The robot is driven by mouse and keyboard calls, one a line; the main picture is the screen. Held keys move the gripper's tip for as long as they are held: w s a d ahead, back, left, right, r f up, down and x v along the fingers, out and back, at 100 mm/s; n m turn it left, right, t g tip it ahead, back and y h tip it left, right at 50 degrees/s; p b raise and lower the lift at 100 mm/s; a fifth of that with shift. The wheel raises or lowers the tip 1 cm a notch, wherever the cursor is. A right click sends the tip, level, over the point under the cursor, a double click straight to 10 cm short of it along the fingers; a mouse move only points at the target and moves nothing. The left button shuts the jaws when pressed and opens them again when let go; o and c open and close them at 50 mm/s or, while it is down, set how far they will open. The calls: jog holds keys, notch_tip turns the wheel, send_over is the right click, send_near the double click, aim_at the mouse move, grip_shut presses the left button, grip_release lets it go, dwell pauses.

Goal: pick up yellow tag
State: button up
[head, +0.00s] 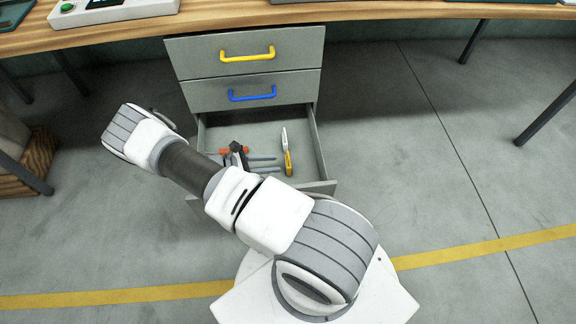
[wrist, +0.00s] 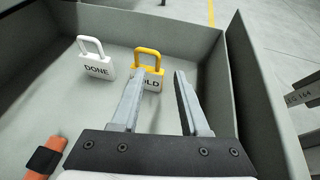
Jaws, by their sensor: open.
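In the wrist view the yellow tag (wrist: 147,51) stands inside a grey drawer or bin, shaped like a padlock with a yellow shackle. Its lettered face is partly hidden behind my left finger; "OLD" can be read. My gripper (wrist: 167,76) is open, its two fingers pointing towards the tag, with the tag ahead and slightly left of the gap. Nothing is held. I cannot tell whether a finger touches it.
A white tag (wrist: 95,66) reading "DONE" stands left of the yellow one. An orange and black object (wrist: 47,155) lies lower left. A grey wall (wrist: 262,90) rises close on the right.

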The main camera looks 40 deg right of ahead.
jog(key=shift+b+x, duration=0.95)
jog(key=shift+x, duration=2.55)
jog(key=shift+w+r, duration=0.1)
grip_shut()
